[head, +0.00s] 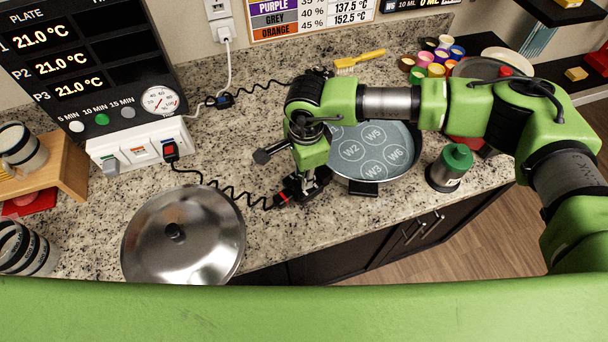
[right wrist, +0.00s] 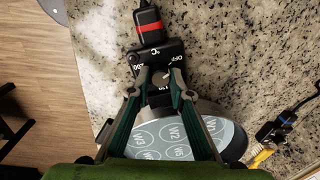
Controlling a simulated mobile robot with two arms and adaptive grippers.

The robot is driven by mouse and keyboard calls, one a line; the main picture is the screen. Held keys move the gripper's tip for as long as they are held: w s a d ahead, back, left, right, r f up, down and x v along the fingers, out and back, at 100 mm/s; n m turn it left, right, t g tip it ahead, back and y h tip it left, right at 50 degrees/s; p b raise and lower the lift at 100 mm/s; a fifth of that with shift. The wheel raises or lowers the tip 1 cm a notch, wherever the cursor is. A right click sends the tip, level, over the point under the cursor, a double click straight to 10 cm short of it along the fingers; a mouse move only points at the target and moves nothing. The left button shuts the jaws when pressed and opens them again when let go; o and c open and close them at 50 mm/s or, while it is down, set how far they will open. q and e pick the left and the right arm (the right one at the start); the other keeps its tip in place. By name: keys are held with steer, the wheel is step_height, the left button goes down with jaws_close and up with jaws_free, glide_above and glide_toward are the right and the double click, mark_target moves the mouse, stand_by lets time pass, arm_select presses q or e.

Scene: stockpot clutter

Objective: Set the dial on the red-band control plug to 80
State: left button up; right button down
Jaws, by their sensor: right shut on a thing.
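The red-band control plug (head: 284,198) lies at the near edge of the counter, next to the pan (head: 372,150). In the right wrist view its black body carries a red band (right wrist: 150,27) and a round dial (right wrist: 160,77) with white markings around it. The marked value cannot be read clearly. My right gripper (right wrist: 162,85) is directly over the plug, its fingertips shut on the dial from both sides. In the head view my right gripper (head: 308,188) partly covers the plug. My left gripper is not in view.
A coiled cord runs from the plug to a red switch (head: 171,150) on the panel. A steel lid (head: 182,236) lies to the left. A blue-band plug (head: 222,101) lies behind. A green-topped canister (head: 450,168) stands right of the pan.

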steer(key=m+b, duration=0.3)
steer(key=b, duration=0.1)
steer(key=m+b, duration=0.3)
steer(key=b, duration=0.2)
steer(key=m+b, duration=0.3)
steer(key=b, duration=0.2)
steer(key=shift+a+f, duration=0.1)
steer(key=shift+f, duration=0.15)
steer(key=shift+r+m+h+b, duration=0.3)
steer(key=shift+m+b, duration=0.7)
steer(key=shift+b, duration=0.2)
steer(key=c, duration=1.8)
jaws_free()
steer(key=r, duration=1.2)
steer(key=shift+s+a, duration=0.2)
steer(key=shift+s, duration=0.1)
